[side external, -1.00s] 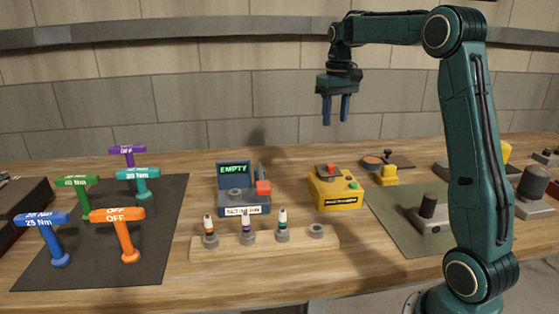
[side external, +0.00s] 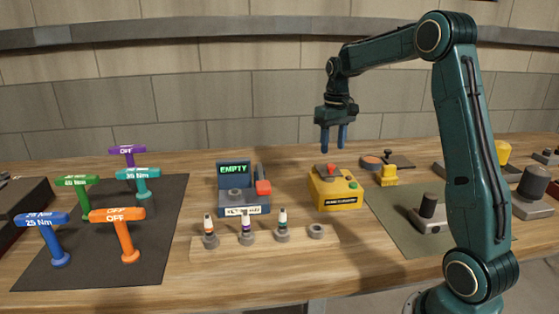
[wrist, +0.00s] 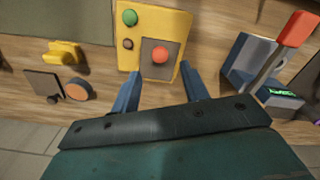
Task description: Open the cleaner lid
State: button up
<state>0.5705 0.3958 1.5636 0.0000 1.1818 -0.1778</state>
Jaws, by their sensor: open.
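The yellow box (side external: 336,190) on the bench has a grey lid plate (side external: 328,171) with a red knob (side external: 331,168) on top. Its front label is too small to read. It appears to be the cleaner. In the wrist view the grey plate (wrist: 162,62) and red knob (wrist: 160,55) lie just beyond my fingertips, with green and brown buttons beside them. My gripper (side external: 333,148) points down, open and empty, a little above the box in the side view. In the wrist view its blue fingers (wrist: 161,76) are spread to either side of the knob's line.
Left of the box stands a blue tester (side external: 243,195) with an "EMPTY" screen and red handle. In front is a wooden rack (side external: 220,252) with several small parts. T-handled tools stand on a dark mat (side external: 88,275). A yellow block (side external: 389,176) is to the right.

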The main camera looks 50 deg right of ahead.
aim_at(331, 165)
jog(key=shift+f, duration=2.85)
grip_shut()
